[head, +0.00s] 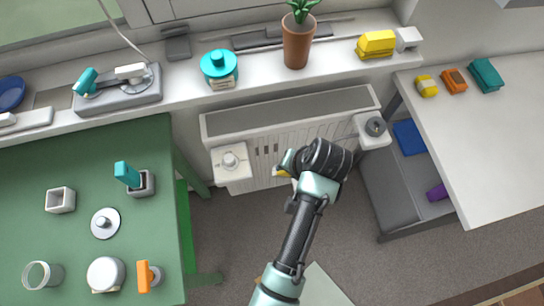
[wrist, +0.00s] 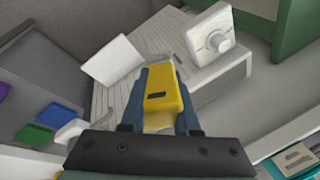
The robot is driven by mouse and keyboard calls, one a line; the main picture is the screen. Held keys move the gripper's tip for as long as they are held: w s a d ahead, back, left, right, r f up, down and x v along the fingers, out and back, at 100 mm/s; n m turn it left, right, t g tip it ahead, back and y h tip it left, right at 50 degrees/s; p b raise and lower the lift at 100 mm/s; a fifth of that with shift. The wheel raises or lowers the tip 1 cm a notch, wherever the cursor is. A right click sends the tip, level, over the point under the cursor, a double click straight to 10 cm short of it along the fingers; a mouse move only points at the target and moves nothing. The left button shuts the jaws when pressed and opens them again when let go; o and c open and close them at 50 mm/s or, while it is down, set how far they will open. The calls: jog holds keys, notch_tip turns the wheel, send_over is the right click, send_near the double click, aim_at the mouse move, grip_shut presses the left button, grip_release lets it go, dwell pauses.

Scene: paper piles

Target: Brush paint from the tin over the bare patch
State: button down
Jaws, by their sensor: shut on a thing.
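My gripper (head: 287,163) is in front of the white radiator (head: 228,124). It is shut on a yellow block-like thing (wrist: 166,90) with a dark slot and a paler part near my palm. Only a little of this yellow thing shows in the head view (head: 282,173). I cannot tell whether it is a brush. On the green table (head: 85,165), an open round container (head: 42,275) and a white round tin-like thing (head: 105,272) stand near the front. A teal-handled thing (head: 126,174) stands in a grey square holder. I cannot make out a bare patch.
White blocks with knobs flank the radiator, at left (head: 232,167) and right (head: 373,131). The sill above holds a teal lidded pot (head: 219,69), a potted plant (head: 297,42) and a yellow thing (head: 376,44). A white table (head: 490,140) stands at right over grey shelving.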

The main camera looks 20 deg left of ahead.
jog(key=a+f+m+t+y+b, duration=0.1)
jog(key=a+f+m+t+b, duration=0.1)
jog(key=f+b, duration=0.8)
jog(key=w+a+f+m+t+y+b, duration=0.1)
jog(key=f+t+b, duration=0.4)
jog(key=f+b, duration=0.5)
jog(key=shift+w+a+f+m+t+y+b, duration=0.15)
jog(key=shift+a+f+m+t+y+b, duration=0.35)
jog(key=shift+a+m, duration=0.55)
jog(key=shift+r, duration=0.2)
jog(key=shift+w+a, duration=0.7)
jog(key=shift+w, duration=0.25)
jog(key=shift+w+a, duration=0.65)
jog(key=shift+w, duration=0.25)
jog(key=shift+w+a+p, duration=0.15)
jog(key=shift+w+p, duration=0.1)
jog(key=shift+p, duration=0.3)
